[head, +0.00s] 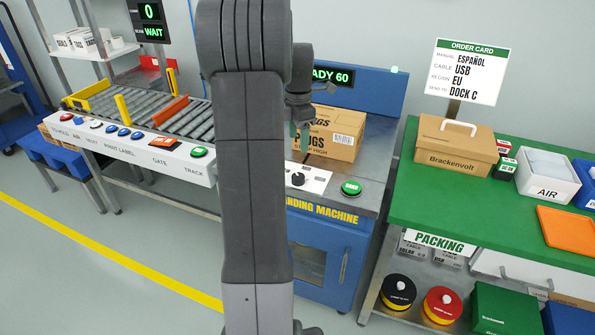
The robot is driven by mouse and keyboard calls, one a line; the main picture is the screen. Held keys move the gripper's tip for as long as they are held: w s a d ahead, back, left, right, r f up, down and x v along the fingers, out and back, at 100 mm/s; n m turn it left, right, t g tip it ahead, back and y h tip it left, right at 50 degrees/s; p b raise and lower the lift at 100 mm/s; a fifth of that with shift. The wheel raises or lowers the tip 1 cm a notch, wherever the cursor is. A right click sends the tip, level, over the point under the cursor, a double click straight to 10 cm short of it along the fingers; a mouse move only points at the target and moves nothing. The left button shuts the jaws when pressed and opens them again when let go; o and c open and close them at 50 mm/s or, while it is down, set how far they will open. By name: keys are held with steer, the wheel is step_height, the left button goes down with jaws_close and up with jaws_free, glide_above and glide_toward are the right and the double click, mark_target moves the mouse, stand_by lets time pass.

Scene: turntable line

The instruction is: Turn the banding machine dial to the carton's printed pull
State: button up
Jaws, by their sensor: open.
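The banding machine (375,101) is a blue cabinet with a metal top, partly hidden behind my arm. Its black dial (298,179) sits on a white plate at the front edge, just right of my arm. A brown carton (343,135) lies on the machine top behind the dial. Its print is partly covered; I can read "UGS" and "HIGH", but the full pull marking is hidden. My gripper (303,140) is open, pointing down in front of the carton's left part, above and behind the dial in the picture. I cannot tell whether it touches the carton.
A green button (351,188) is right of the dial. The machine's display (333,76) shows "ADY 60", its left end hidden. A roller conveyor (150,105) with buttons stands left. The green packing table (455,200) at right bears a Brackenvolt box (455,152) and bins.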

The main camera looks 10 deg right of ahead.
mark_target(298, 176)
step_height(298, 176, down, 13)
steer(key=shift+s+f+b, duration=0.1)
steer(key=shift+b, duration=0.7)
steer(key=c, duration=1)
